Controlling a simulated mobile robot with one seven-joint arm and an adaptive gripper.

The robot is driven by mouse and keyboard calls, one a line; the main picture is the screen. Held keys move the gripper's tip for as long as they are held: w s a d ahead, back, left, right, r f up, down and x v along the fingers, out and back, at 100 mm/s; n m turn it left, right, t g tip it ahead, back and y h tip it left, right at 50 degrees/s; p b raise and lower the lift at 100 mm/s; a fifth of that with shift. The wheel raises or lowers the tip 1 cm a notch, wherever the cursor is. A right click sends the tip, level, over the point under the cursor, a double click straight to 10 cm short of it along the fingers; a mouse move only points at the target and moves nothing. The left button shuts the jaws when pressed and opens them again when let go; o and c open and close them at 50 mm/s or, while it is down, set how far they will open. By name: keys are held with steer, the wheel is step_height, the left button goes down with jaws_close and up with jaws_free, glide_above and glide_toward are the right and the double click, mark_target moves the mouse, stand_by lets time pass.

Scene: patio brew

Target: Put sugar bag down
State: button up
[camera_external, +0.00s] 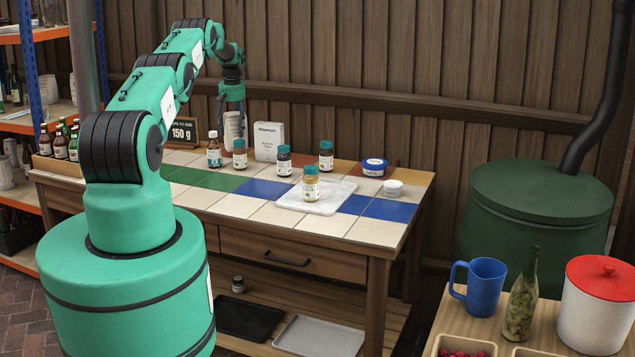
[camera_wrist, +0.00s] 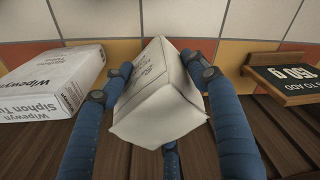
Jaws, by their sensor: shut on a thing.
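My gripper (camera_wrist: 162,88) has blue fingers shut on a white paper sugar bag (camera_wrist: 158,100), which fills the middle of the wrist view. In the outside view the bag (camera_external: 232,128) hangs upright below my wrist, near the back edge of the tiled table (camera_external: 375,232). It is between the sign and the white box. My gripper (camera_external: 233,108) shows there around the bag's upper part. I cannot tell whether the bag's base touches the tiles, since bottles partly hide it.
A white siphon box (camera_external: 269,141) stands right of the bag; the "150 g" sign (camera_external: 182,133) stands left. Small bottles (camera_external: 214,150) stand in front. A white board (camera_external: 316,203) carries a jar (camera_external: 311,184).

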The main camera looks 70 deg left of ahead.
mark_target(233, 114)
steer(key=shift+f, duration=1.2)
steer(key=o, duration=2)
steer(key=shift+f, duration=0.25)
steer(key=shift+r, duration=0.1)
steer(key=shift+d+r+p, duration=0.25)
steer(key=shift+r, duration=1.7)
steer(key=shift+d+r+p, duration=0.2)
steer(key=shift+r+p, duration=0.05)
steer(key=shift+r, duration=1.75)
steer(key=shift+d+r+p, duration=0.25)
steer(key=shift+r, duration=1.7)
